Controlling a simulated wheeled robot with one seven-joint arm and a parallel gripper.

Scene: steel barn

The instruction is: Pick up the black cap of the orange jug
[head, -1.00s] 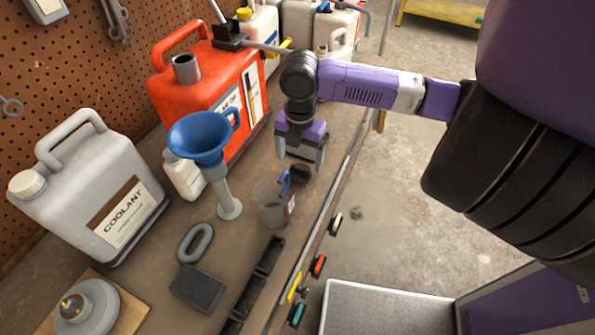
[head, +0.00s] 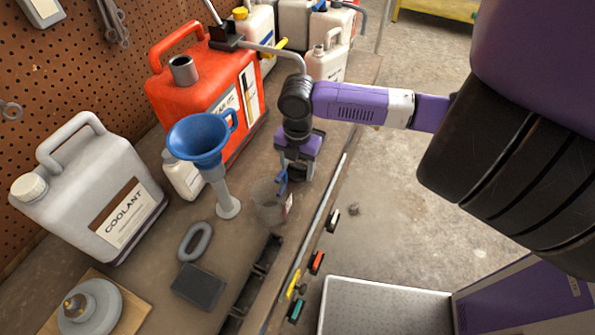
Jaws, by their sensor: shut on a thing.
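The orange jug (head: 205,95) stands at the back left of the bench, its grey neck uncovered. The black cap (head: 297,173) is near the bench's front edge, to the right of the jug. My gripper (head: 297,172) points down and is shut on the cap, with a finger on either side of it. The fingers hide part of the cap. I cannot tell whether the cap still touches the bench.
A clear measuring cup (head: 270,203) with a blue item in it stands close in front of my gripper. A blue funnel (head: 198,138), a small white bottle (head: 184,176) and a coolant jug (head: 95,195) are to the left. Pale jugs (head: 327,62) stand behind.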

